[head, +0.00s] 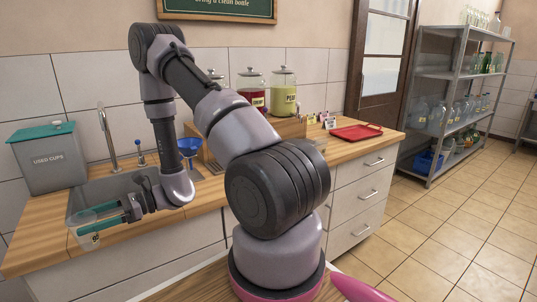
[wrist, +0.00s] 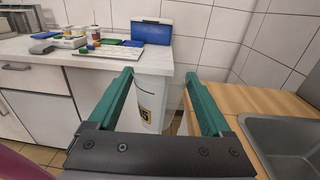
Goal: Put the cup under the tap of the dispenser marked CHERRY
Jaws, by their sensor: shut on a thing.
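My gripper (head: 108,226) is at the far left in the head view, above the counter's front edge by the sink. Its green fingers are shut on a clear cup (head: 84,232), held away from the dispensers. The fingers also show in the wrist view (wrist: 160,85), where the cup itself is hard to make out. A jar dispenser with red contents (head: 251,97) stands on a wooden stand (head: 290,128) at the back; its label is too small to read. Beside it is a yellow-green dispenser (head: 283,98), apparently marked PEAR. Another jar lid shows behind my arm, which hides most of that jar and the taps.
A grey USED CUPS bin (head: 48,160) stands left of the sink (head: 85,198) and its faucet (head: 106,135). A blue funnel (head: 190,146) is behind my arm. A red tray (head: 356,132) lies at the counter's right. The wrist view shows a cluttered white counter (wrist: 60,46).

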